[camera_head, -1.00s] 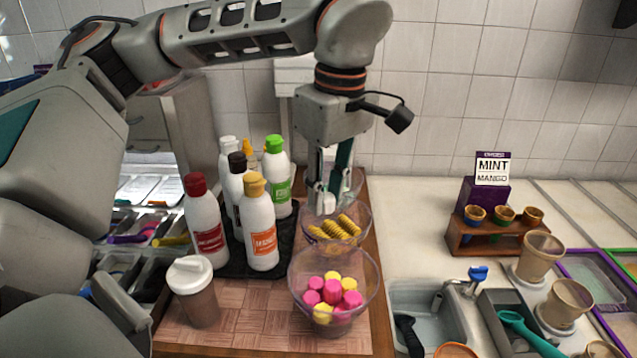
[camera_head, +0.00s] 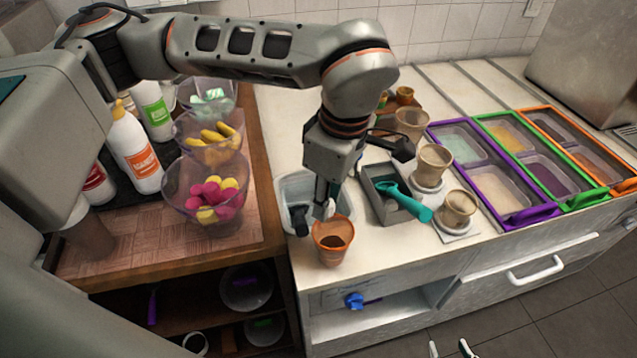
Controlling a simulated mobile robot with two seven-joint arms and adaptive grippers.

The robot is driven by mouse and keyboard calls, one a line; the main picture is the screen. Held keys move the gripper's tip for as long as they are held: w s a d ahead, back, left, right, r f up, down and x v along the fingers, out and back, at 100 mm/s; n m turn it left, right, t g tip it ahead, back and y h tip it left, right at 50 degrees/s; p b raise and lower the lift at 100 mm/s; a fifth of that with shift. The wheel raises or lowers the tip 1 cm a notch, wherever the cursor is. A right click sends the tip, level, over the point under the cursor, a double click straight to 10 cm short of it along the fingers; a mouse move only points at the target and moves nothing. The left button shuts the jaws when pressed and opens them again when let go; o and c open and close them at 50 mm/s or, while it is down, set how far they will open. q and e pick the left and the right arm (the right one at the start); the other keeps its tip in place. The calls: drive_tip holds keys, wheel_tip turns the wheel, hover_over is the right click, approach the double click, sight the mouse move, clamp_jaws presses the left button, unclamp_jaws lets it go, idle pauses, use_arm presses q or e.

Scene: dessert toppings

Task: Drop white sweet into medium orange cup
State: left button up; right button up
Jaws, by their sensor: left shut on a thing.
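My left gripper (camera_head: 325,208) hangs pointing down just above and behind the orange cup (camera_head: 334,255). It is shut on a small white sweet (camera_head: 331,208), which is mostly hidden by the fingers. The orange cup stands upright on the counter's front edge, in front of the small sink, and its inside looks dark. The fingertips are near the cup's back rim; I cannot tell if they touch it. Two pale tips of my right gripper (camera_head: 450,349) show at the bottom edge, apart, with nothing seen between them.
Clear bowls on the wooden board at left hold pink and yellow sweets (camera_head: 207,195), yellow pieces (camera_head: 211,140) and pale sweets (camera_head: 208,96). Bottles stand beside them. A grey tray (camera_head: 393,207) with a teal scoop (camera_head: 405,198) and tan cups (camera_head: 457,209) stand right of the sink.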

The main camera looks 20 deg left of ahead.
sight(333, 207)
use_arm(q)
drive_tip(key=shift+f+b, duration=1.3)
drive_tip(key=shift+f, duration=1.5)
drive_tip(key=o, duration=0.8)
drive_tip(key=shift+r, duration=0.1)
drive_tip(key=r, duration=0.4)
drive_tip(key=d+r, duration=0.1)
drive_tip(key=r, duration=0.6)
drive_tip(key=shift+s+d+r, duration=0.15)
drive_tip(key=shift+r, duration=0.25)
